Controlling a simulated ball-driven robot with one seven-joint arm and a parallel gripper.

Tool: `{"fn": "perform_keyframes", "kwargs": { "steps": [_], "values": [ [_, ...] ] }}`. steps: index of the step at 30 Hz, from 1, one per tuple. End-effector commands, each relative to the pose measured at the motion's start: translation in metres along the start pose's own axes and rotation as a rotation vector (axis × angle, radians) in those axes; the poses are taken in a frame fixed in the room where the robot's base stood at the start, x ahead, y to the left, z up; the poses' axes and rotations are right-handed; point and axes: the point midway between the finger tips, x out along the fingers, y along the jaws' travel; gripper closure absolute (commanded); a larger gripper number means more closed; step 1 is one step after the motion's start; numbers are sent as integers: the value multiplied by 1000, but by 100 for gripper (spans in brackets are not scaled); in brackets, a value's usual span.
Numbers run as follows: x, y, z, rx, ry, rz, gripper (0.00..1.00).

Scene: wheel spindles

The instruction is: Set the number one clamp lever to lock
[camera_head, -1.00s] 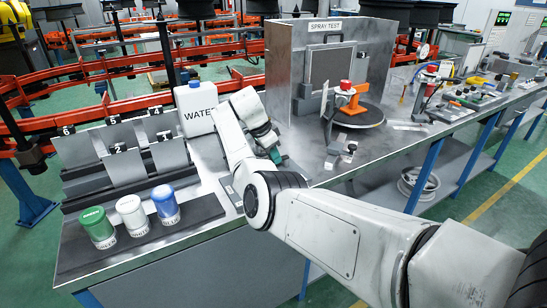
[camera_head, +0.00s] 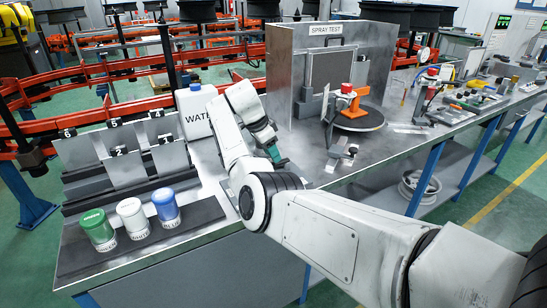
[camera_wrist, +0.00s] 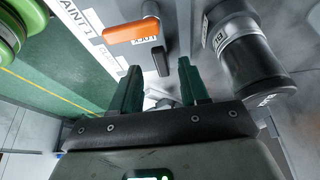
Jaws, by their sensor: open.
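In the wrist view, an orange lever handle (camera_wrist: 131,31) lies across the upper middle, beside a small label that seems to read LOCK (camera_wrist: 149,42). A short dark bar (camera_wrist: 160,58) shows just below that label. My gripper (camera_wrist: 164,82) has two green fingers, apart and empty, pointing toward the lever area; the orange handle is beyond the fingertips, and I see no contact. In the head view my gripper (camera_head: 276,156) is low over the bench, and my arm hides the orange handle there. I cannot read a number one on the lever.
A dark cylinder (camera_wrist: 250,58) stands close right of the fingers in the wrist view; a green round part (camera_wrist: 15,35) is at left. A plate marked PAINT 1 (camera_wrist: 85,22) runs along the bench edge. In the head view, a WATER container (camera_head: 197,117) stands behind my arm.

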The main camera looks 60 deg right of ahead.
Motion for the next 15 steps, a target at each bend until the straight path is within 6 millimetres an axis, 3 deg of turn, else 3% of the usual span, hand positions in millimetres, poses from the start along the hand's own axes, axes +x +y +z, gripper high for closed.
{"fn": "perform_keyframes", "kwargs": {
  "steps": [7, 15],
  "values": [
    [-49, -1, 0, 2, 0, -4, 55],
    [-76, -1, 0, 0, 0, -2, 55]
  ]
}}
